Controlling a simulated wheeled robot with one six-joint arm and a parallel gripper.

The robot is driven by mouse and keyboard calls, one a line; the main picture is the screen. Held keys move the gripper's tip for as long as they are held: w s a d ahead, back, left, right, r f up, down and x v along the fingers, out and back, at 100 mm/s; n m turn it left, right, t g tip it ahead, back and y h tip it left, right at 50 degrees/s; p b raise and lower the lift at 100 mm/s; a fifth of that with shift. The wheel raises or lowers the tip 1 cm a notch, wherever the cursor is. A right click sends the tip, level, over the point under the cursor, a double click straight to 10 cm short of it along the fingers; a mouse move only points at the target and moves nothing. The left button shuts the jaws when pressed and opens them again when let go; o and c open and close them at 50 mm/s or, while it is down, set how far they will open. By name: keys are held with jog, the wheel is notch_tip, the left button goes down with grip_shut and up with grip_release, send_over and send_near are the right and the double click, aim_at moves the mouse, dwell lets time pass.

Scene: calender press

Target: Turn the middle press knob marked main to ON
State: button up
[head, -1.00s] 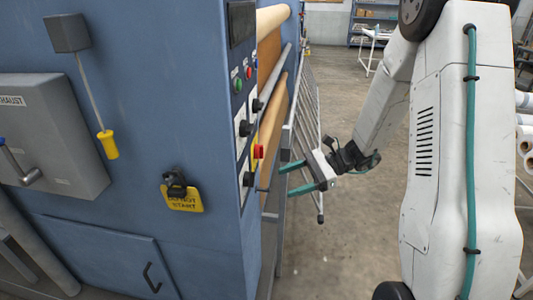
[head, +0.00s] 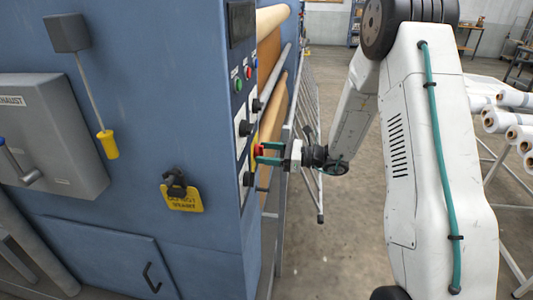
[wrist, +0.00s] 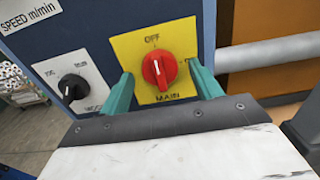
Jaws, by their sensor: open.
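The main knob is red on a yellow plate (wrist: 128,52) marked OFF at the top and MAIN below. In the wrist view the red knob (wrist: 159,69) stands between my two green fingers, its white pointer line up towards OFF. The ON mark at the right is partly hidden by a finger. In the head view my gripper (head: 268,153) reaches the panel edge at the red knob (head: 257,150). My gripper is open, with a gap on each side of the knob.
A black knob (wrist: 73,87) on a white plate sits left of the main knob. In the head view other black knobs (head: 245,128) and coloured buttons (head: 238,85) line the panel. A grey rail (wrist: 270,51) runs to the right. A yellow tag (head: 183,198) hangs on the blue cabinet.

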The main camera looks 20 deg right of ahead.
jog(key=shift+w+a, duration=0.1)
jog(key=shift+a, duration=0.05)
jog(key=c, duration=1)
jog(key=shift+o, duration=0.2)
jog(key=shift+m, duration=0.4)
jog(key=shift+f+m, duration=0.1)
jog(key=shift+m, duration=8.4)
